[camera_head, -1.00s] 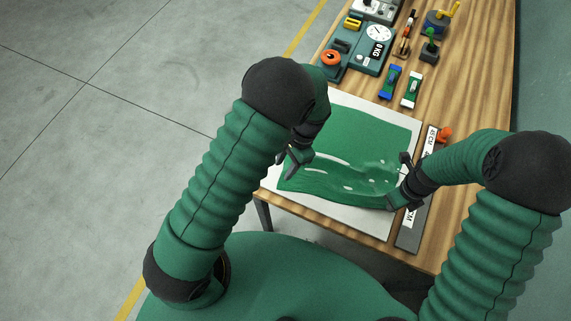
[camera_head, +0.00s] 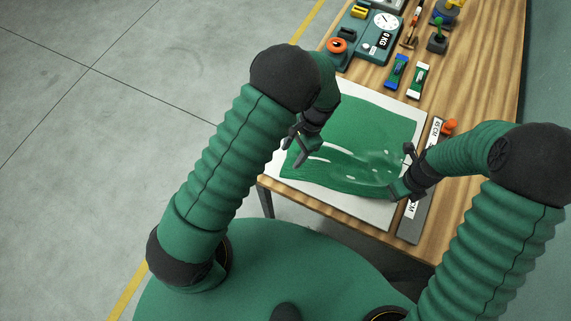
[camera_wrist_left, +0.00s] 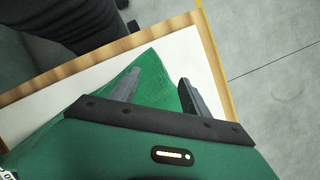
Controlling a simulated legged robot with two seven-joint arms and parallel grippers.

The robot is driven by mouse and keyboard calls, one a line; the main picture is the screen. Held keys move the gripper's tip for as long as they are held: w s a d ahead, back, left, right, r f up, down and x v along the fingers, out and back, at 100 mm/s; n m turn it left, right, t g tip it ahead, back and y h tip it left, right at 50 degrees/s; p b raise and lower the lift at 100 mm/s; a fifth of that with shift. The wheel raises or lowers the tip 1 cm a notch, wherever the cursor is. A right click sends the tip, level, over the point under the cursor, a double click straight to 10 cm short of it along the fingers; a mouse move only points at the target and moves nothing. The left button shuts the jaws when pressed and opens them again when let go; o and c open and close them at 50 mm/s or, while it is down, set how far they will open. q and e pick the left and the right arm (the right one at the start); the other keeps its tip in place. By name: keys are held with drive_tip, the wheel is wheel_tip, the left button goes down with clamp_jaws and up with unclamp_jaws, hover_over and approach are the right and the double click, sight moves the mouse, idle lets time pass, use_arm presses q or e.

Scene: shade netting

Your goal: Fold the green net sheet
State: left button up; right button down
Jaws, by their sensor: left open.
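The green net sheet (camera_head: 370,122) lies on a white mat (camera_head: 375,215) on the wooden table. Its far part is flat; its near part is wavy and rumpled, with shiny patches. My left gripper (camera_head: 296,149) is at the sheet's left edge, fingers apart. In the left wrist view, the open fingers of my left gripper (camera_wrist_left: 158,85) are over a corner of the sheet (camera_wrist_left: 150,62), with nothing visibly pinched. My right gripper (camera_head: 402,171) is at the sheet's right edge, its fingers spread apart. Whether either gripper touches the sheet is unclear.
A ruler-like strip (camera_head: 411,222) lies right of the mat, with an orange knob (camera_head: 450,125) nearby. Blue (camera_head: 396,72) and green-white (camera_head: 419,81) items, a scale (camera_head: 372,45) and an orange roll (camera_head: 337,47) stand farther back. The table's near edge is close.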

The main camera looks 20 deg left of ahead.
sight(285, 167)
use_arm(q)
drive_tip(key=shift+x, duration=2.2)
drive_tip(key=shift+c, duration=0.5)
drive_tip(key=shift+s, duration=0.1)
clamp_jaws()
drive_tip(key=r, duration=0.4)
drive_tip(key=shift+w+a+r, duration=0.1)
drive_tip(key=shift+w+r, duration=0.05)
drive_tip(key=shift+w, duration=0.05)
drive_tip(key=shift+s+r, duration=0.15)
drive_tip(key=shift+r, duration=0.25)
